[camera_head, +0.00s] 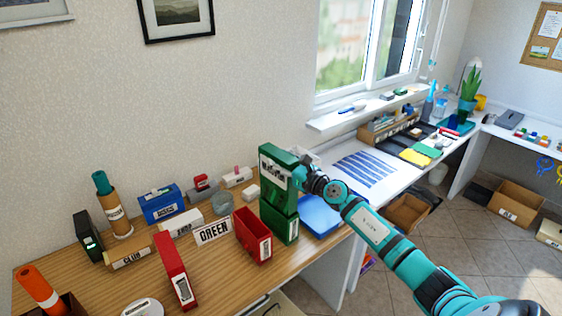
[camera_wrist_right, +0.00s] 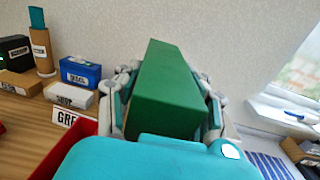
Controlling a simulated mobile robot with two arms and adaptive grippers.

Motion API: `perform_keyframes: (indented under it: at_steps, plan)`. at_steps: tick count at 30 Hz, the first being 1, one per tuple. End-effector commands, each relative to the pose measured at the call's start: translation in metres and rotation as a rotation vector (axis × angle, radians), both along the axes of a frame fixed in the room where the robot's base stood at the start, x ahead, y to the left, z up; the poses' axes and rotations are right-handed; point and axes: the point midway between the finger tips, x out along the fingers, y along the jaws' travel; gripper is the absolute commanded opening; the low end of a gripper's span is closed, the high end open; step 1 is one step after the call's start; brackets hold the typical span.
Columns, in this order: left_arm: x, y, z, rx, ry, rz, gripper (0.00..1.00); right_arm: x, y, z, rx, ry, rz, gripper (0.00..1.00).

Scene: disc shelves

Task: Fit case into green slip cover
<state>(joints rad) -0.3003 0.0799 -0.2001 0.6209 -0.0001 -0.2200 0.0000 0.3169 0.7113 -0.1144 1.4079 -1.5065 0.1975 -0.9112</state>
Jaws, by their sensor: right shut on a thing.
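A green case (camera_head: 279,156) is held upright above the wooden desk in the head view; it also shows in the right wrist view (camera_wrist_right: 165,88) between the finger pads. My right gripper (camera_head: 278,172) is shut on it, with fingers on both sides. Directly below is an upright green slip cover (camera_head: 280,224), standing on the desk near its right end. The case appears lined up over the cover; the gripper hides part of the join, so I cannot tell whether its lower end is inside. My left gripper is out of view.
An open red slip cover (camera_head: 253,236) stands just left of the green one, beside a GREEN sign (camera_head: 213,232). A red case (camera_head: 175,272) and a black case (camera_head: 88,236) stand farther left. A blue flat item (camera_head: 319,215) lies right of the green cover.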

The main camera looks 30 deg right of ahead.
Motion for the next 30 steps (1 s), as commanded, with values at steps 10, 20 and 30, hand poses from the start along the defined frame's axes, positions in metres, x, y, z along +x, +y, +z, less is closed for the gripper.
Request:
perform_keyframes:
  at_steps: [10, 20, 30]
  plan:
    - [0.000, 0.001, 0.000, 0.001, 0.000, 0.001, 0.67, 0.000, -0.001, 0.002, 0.001, -0.004, -0.002, 0.00]
    - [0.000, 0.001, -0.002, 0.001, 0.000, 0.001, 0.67, 0.000, -0.001, 0.000, 0.002, -0.004, -0.002, 0.00]
    - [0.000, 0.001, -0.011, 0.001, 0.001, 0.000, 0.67, 0.000, -0.001, -0.009, 0.002, -0.004, -0.002, 0.00]
